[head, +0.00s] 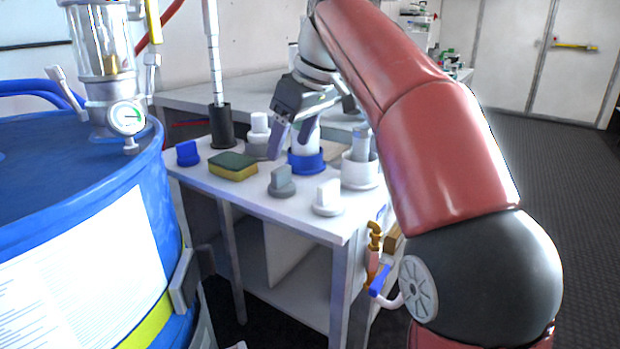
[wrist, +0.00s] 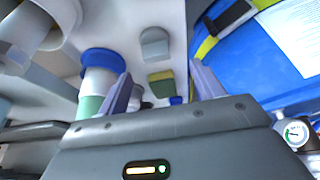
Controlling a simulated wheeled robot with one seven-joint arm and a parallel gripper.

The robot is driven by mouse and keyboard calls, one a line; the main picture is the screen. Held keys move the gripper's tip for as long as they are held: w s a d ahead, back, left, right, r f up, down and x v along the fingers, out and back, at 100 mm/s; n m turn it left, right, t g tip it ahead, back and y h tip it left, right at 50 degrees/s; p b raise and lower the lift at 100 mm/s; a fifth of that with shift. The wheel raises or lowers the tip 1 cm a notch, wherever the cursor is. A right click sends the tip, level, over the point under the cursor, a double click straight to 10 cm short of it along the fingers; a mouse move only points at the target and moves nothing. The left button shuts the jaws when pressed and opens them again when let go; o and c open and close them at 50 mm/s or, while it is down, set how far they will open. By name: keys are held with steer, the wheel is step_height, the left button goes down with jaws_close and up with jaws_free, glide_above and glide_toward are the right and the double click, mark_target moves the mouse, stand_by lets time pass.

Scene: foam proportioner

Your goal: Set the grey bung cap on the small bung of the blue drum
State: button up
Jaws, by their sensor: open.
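The grey bung cap (head: 282,181) stands upright on the white table near its front edge, with a raised grip on a round base. It also shows in the wrist view (wrist: 154,43), beyond my fingertips. My gripper (head: 292,140) is open and empty above the table, behind the grey cap; its two fingers show apart in the wrist view (wrist: 162,86). The blue drum (head: 75,165) stands at the left, with a gauge and clear sight glass on its top. It shows at the right in the wrist view (wrist: 262,55). I cannot make out the small bung.
On the white table (head: 255,196) stand a small blue cap (head: 188,153), a sponge (head: 233,168), a white cap (head: 327,198), a blue-collared cylinder (head: 307,160) near my gripper and a white cup (head: 360,171). A tall rod (head: 214,60) rises from a black holder.

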mark_target(281, 168)
steer(key=b+x, duration=0.1)
steer(key=x, duration=0.4)
steer(key=b+x, duration=0.1)
steer(key=x, duration=0.2)
steer(key=shift+w+d+r, duration=0.1)
steer(key=shift+w, duration=0.25)
steer(key=shift+c, duration=0.2)
steer(key=c, duration=1.1)
steer(key=shift+r, duration=0.15)
